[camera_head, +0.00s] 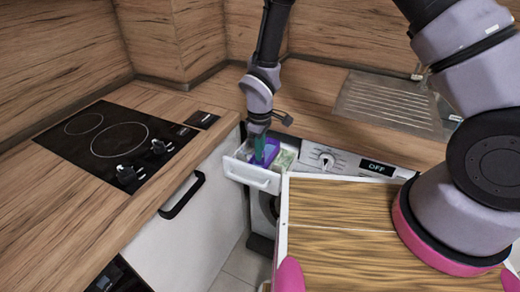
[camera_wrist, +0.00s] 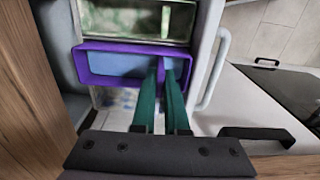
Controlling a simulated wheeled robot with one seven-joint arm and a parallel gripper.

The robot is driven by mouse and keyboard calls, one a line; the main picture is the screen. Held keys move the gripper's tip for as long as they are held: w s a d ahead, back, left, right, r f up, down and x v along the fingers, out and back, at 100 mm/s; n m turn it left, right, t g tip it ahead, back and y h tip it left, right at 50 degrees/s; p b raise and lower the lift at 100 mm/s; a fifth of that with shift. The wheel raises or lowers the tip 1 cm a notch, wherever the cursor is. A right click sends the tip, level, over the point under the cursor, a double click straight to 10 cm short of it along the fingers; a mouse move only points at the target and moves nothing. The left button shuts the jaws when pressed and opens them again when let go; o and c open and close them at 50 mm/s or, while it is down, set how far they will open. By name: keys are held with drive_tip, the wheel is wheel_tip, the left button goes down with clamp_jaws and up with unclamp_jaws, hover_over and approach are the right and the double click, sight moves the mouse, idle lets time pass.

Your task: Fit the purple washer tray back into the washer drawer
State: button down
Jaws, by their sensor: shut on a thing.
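The purple washer tray (camera_head: 268,152) is at the open washer drawer (camera_head: 252,175), which is pulled out of the washer front. In the wrist view the tray (camera_wrist: 110,48) is a purple-rimmed box with a bluish inside, lying across the drawer (camera_wrist: 206,55). My gripper (camera_head: 262,155) points down over the drawer. Its green fingers (camera_wrist: 168,68) are shut on the tray's near wall, toward the handle side. I cannot tell whether the tray's underside touches the drawer floor.
The washer panel (camera_head: 340,160) has a dial and reads OFF. A hob (camera_head: 115,140) is on the left counter above a cabinet handle (camera_head: 182,195). A wooden board-like surface (camera_head: 340,240) is in front. A sink drainer (camera_head: 395,105) is at the back right.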

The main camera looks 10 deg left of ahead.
drive_tip(key=shift+f, duration=1.6)
drive_tip(key=c, duration=0.9)
unclamp_jaws()
drive_tip(key=shift+o, duration=0.2)
drive_tip(key=shift+r, duration=0.1)
wheel_tip(320, 180, up, 11)
drive_tip(key=shift+f, duration=0.2)
